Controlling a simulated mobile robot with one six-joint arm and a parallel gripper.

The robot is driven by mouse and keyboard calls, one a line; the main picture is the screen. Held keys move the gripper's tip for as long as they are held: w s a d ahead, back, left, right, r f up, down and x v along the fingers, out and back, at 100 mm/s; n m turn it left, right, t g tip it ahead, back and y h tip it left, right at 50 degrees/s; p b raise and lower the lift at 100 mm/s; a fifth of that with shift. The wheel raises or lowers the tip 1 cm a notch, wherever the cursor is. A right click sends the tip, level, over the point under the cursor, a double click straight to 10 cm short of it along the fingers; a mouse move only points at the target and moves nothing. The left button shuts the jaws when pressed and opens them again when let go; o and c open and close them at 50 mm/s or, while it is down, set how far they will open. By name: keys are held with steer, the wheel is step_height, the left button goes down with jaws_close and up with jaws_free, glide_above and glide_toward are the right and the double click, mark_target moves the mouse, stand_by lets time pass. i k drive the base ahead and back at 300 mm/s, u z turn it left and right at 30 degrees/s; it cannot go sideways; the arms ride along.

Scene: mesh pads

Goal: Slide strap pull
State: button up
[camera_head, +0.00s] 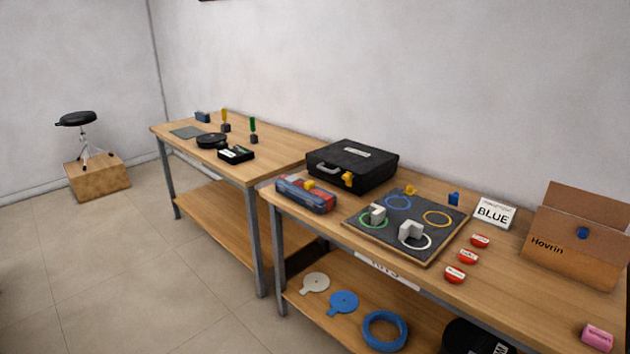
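I cannot make out a strap or a strap pull for certain at this size. A black case (352,165) stands shut on the near table, with a grey handle and a yellow piece (347,180) on its front. A clear box (305,195) with red and blue parts and a small yellow piece on top lies to its left. My gripper is not in view.
A dark board (385,240) with coloured rings and white blocks lies mid-table. Several red discs (468,257), a "BLUE" sign (493,212) and a pink block (597,337) stand right. The far table (275,150) holds small items. Floor (110,280) at left is clear.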

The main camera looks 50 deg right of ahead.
mark_target(308, 185)
steer(key=u, duration=0.05)
steer(key=i, duration=1)
steer(key=z, duration=0.05)
